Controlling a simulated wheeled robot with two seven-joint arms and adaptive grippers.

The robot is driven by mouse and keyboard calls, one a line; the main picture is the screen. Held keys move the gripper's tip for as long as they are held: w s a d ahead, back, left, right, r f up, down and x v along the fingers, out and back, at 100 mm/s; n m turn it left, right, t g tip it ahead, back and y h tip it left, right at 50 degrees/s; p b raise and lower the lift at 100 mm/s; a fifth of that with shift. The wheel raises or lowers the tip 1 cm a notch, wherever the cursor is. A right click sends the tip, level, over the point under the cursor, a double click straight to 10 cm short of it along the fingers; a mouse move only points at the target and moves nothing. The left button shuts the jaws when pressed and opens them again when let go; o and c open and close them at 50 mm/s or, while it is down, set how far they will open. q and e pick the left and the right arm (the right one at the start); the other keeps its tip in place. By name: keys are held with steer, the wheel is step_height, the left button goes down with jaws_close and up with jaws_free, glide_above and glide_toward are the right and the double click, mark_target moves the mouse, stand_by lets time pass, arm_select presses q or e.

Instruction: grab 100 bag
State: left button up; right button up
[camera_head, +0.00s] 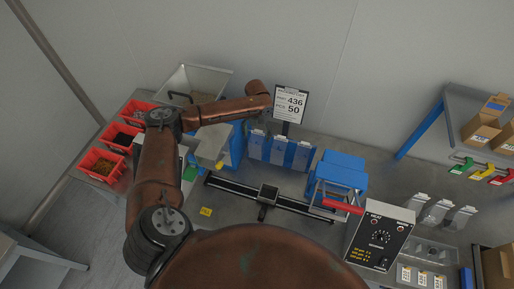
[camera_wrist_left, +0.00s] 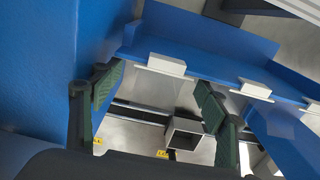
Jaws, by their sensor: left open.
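My left arm reaches over the bench toward the blue bag rack (camera_head: 279,152) below the sign. In the head view its gripper is hard to make out at the arm's end. The blue rack (camera_wrist_left: 205,50) with white tabs lies just beyond the fingers. I cannot read a 100 on any bag; the small labelled bags (camera_head: 420,275) at the lower right are too small to read. My right gripper is not in view.
A sign (camera_head: 289,104) reads 436 and 50. A dark rail with a square block (camera_head: 268,193) crosses the bench. A heat sealer box (camera_head: 380,238), a blue stand (camera_head: 342,170), red bins (camera_head: 101,166) and a grey hopper (camera_head: 194,82) stand around.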

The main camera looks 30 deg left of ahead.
arm_select(q)
step_height(320, 180, down, 9)
steer(key=shift+f, duration=0.1)
stand_by(0.4)
steer(key=shift+c, duration=0.7)
steer(key=c, duration=0.9)
steer(key=shift+o, duration=0.2)
